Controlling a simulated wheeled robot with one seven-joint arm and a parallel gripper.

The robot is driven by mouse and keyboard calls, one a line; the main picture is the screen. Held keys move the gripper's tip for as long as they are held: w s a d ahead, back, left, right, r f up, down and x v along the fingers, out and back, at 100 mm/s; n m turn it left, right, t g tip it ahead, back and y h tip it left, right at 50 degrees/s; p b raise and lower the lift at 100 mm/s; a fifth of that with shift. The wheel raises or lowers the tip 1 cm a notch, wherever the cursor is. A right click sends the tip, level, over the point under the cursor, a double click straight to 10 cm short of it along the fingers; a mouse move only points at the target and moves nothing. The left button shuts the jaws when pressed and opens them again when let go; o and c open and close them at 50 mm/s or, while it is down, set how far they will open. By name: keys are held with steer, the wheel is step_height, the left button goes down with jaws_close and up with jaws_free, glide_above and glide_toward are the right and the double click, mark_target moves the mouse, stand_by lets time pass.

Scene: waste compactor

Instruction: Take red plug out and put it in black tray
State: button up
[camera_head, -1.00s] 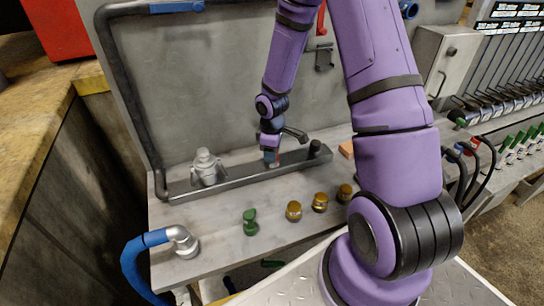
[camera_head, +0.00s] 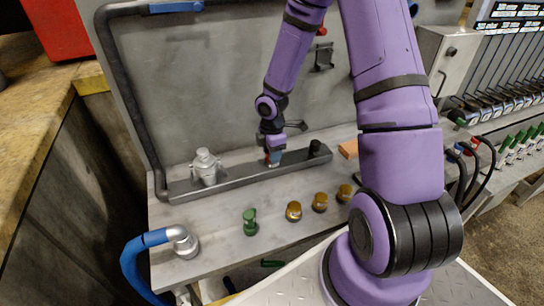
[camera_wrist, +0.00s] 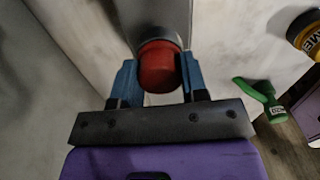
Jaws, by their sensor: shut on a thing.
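The red plug (camera_wrist: 157,66) sits between the two blue fingers of my gripper (camera_wrist: 157,78) in the wrist view, with a grey metal part right behind it. The gripper is shut on the red plug. Whether the plug is still seated in the metal part cannot be told.
A silver fitting (camera_head: 206,167) stands at the channel's left and a black cap (camera_head: 315,148) at its right. A green valve (camera_head: 250,222) and several brass caps (camera_head: 320,202) line the front. A blue hose (camera_head: 146,243) rises at the left edge. An orange block (camera_head: 348,149) lies right.

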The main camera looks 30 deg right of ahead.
steer(key=shift+n, duration=1.4)
steer(key=shift+n, duration=0.8)
steer(key=n, duration=0.3)
steer(key=shift+n, duration=0.3)
steer(key=o, duration=1)
steer(key=shift+c, duration=0.3)
